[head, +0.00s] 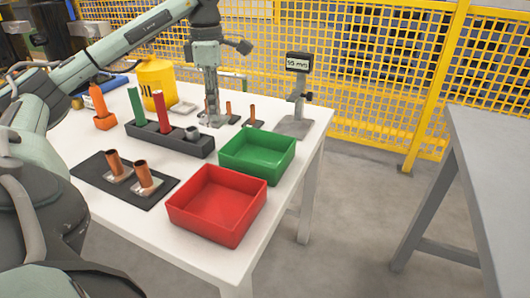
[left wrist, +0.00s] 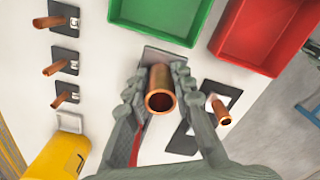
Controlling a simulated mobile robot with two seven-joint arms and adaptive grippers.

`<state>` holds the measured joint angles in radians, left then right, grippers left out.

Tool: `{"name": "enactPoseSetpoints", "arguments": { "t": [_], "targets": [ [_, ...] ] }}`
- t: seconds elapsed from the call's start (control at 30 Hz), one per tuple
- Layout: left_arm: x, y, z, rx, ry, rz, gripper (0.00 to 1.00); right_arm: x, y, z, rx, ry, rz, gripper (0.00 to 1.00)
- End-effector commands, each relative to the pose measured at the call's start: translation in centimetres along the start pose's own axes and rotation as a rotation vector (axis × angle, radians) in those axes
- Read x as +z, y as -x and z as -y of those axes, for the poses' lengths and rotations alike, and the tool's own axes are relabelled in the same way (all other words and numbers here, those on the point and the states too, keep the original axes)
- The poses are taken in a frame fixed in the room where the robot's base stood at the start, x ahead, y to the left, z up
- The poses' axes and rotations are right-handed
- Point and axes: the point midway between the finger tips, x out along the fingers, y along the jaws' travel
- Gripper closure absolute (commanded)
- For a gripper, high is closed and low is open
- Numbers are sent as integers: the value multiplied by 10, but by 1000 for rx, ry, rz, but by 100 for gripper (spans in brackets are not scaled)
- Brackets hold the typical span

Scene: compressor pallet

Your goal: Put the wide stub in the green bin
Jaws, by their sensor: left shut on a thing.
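A wide copper stub (left wrist: 160,90) shows in the left wrist view as an open tube, its round mouth facing the camera. My left gripper (head: 212,122) is shut on it; both fingers also show in the left wrist view (left wrist: 158,84). In the head view the gripper points down near the far right end of the dark rack, and the fingers hide the stub. The green bin (head: 248,172) is to the right of the gripper and nearer the camera; it looks empty and also shows in the left wrist view (left wrist: 150,36). My right gripper is not in view.
The red bin (head: 205,220) stands in front of the green bin. The dark rack (head: 175,143) holds a green and a red tube. Copper stubs stand on a dark mat (head: 95,183). Thin stubs (head: 252,113), a yellow container (head: 157,80) and a gauge stand (head: 297,100) are behind.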

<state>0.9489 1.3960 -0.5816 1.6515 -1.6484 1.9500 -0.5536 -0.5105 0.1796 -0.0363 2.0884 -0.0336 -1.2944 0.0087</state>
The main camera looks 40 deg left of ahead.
Motion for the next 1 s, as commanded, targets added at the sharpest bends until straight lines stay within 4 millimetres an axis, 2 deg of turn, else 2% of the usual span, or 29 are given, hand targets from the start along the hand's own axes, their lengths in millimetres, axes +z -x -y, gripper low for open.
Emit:
{"name": "enactPoseSetpoints", "arguments": {
  "t": [0.2, 0.43, 0.67, 0.9, 1.0],
  "targets": [
    [49, -29, 15, -3, -8, 1, 100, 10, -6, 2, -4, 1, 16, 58],
    [90, -55, 27, -2, -4, 1, 100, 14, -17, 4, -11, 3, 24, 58],
    [101, -67, 30, -1, -1, -1, 100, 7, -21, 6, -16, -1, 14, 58],
    [100, -100, 30, -2, -1, -2, 100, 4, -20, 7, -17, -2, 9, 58],
    [100, -103, 30, 0, -1, 1, 100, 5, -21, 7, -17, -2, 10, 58]
  ]
}}
